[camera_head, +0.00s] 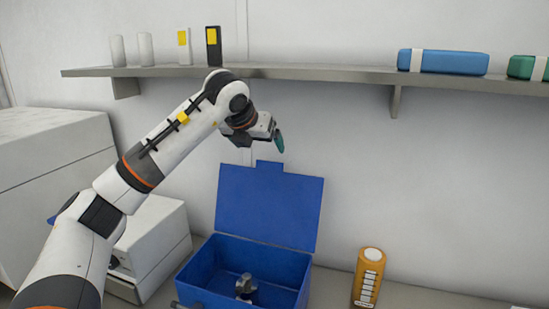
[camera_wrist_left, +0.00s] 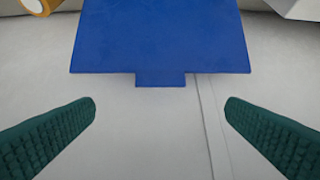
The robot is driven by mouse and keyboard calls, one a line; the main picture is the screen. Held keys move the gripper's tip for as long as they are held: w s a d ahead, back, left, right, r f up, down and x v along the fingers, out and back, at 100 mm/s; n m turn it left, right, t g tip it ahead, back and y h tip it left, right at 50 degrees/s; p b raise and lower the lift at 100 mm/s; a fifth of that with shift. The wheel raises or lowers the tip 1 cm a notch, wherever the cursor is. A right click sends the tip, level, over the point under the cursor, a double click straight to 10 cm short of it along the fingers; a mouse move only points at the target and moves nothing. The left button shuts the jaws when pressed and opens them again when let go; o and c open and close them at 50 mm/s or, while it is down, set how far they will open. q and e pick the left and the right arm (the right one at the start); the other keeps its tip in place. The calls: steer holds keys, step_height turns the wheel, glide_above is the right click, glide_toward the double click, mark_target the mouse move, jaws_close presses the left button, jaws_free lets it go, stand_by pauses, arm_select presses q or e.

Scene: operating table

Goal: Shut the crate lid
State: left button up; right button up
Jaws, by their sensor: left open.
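The blue crate (camera_head: 212,262) stands on the table with its lid (camera_head: 268,208) raised, leaning up near the wall. A metal object (camera_head: 246,288) lies inside the crate. My left gripper (camera_head: 279,143) is above the lid's top edge, apart from it. In the left wrist view the lid (camera_wrist_left: 160,38) fills the upper middle, its small tab pointing down the picture. The teal fingers of my left gripper (camera_wrist_left: 160,112) are wide apart and empty there. My right gripper is not seen.
An orange bottle (camera_head: 368,278) stands right of the crate. White box-shaped equipment (camera_head: 155,245) stands on the left.

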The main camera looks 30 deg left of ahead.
mark_target(269, 163)
arm_select(q)
steer(key=p+x, duration=0.4)
steer(key=x, duration=0.5)
steer(key=shift+w+a+f+p, duration=0.1)
steer(key=shift+f+p, duration=0.2)
steer(key=shift+p, duration=0.05)
steer(key=shift+w+f, duration=0.2)
steer(key=shift+f, duration=0.1)
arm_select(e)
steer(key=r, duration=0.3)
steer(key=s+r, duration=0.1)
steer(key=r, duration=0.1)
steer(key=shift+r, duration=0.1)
arm_select(q)
steer(key=shift+f, duration=0.1)
